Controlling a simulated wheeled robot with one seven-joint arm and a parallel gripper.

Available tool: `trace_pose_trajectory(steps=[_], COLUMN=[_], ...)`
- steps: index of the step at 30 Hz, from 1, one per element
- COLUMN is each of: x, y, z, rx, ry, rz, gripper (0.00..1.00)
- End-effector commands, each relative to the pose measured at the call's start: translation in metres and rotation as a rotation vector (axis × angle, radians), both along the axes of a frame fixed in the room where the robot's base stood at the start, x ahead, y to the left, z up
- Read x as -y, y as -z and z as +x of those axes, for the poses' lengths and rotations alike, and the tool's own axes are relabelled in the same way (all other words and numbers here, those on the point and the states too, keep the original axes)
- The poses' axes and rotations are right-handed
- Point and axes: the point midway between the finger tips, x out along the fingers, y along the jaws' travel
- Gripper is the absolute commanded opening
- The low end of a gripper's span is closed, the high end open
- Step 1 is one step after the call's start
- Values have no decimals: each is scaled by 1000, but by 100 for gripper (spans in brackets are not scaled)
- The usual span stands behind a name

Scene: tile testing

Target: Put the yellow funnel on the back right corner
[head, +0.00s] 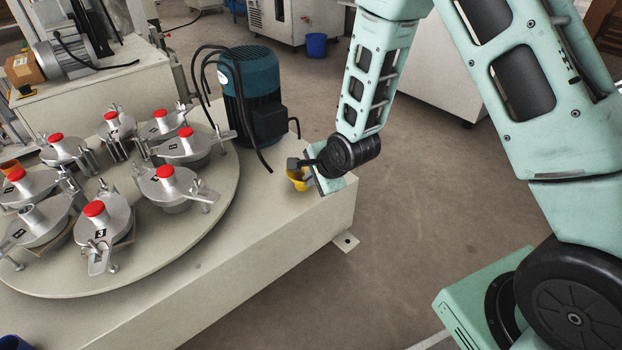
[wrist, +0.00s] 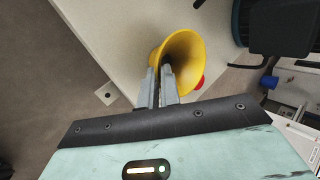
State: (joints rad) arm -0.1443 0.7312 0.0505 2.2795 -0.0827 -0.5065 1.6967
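The yellow funnel (head: 297,183) is at the right end of the pale machine top (head: 235,260), in front of the blue motor. In the wrist view, the funnel (wrist: 186,48) has its wide mouth facing the camera, at the tips of my gripper (wrist: 160,78). The fingers are close together with the funnel's rim between them, one finger outside and one inside the mouth. In the head view, my gripper (head: 303,167) partly hides the funnel. I cannot tell whether the funnel touches the top or hangs just above it.
The blue motor (head: 252,95) and its black cables stand behind the funnel. A round plate (head: 150,265) with several red-capped metal pots fills the left. Bare top lies in front of the funnel; open floor lies right.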

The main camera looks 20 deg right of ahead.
Motion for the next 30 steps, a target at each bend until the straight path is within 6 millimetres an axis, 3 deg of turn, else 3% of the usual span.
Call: trace_pose_trajectory(steps=[1,3,14,30], x=[0,0,0,18], y=[2,1,-4,-85], z=[0,0,0,-57], rx=[0,0,0,-1], ry=[0,0,-1,1], rz=[0,0,-1,0], gripper=[7,26,26,26])
